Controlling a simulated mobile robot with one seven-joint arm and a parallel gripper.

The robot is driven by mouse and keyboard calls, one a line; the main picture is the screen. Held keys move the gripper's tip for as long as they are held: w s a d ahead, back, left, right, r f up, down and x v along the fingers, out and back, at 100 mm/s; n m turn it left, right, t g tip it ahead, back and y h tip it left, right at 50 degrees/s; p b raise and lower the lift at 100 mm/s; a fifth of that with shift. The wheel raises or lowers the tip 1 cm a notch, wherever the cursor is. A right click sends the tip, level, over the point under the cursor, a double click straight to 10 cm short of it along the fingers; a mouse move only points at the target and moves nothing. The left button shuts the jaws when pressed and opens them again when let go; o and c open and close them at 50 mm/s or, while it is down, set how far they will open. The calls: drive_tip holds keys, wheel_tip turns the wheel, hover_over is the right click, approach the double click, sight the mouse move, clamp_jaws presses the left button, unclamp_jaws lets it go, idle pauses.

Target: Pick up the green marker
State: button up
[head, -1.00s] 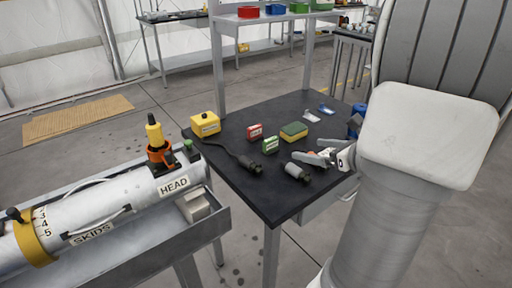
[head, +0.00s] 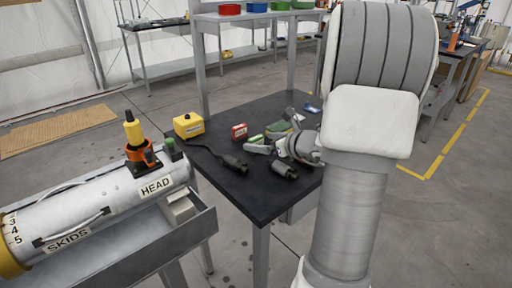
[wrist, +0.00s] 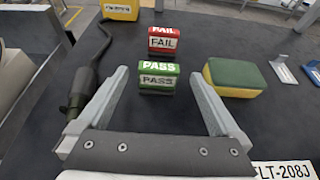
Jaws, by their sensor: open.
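The green marker, a small block labelled PASS (wrist: 158,80), stands on the dark tabletop. In the wrist view it appears between the tips of my open gripper (wrist: 158,74), with a gap on both sides. Whether the fingers are down at its height I cannot tell. In the head view the green marker (head: 256,138) is partly hidden by my gripper (head: 273,132), which reaches in from the right. A red block labelled FAIL (wrist: 163,42) stands just behind the green marker, and it also shows in the head view (head: 240,131).
A yellow-green sponge (wrist: 232,78) lies to the right of the green marker. A dark cable with a connector (head: 230,160) lies to the left. Another dark connector (head: 285,170) is near the front edge. A yellow box (head: 188,125) stands at the table's left corner.

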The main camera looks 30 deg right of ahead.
sight(258, 141)
drive_tip(key=x, duration=0.3)
drive_tip(key=shift+w+a+f+b, duration=0.1)
drive_tip(key=shift+b, duration=0.2)
drive_tip(key=c, duration=1.4)
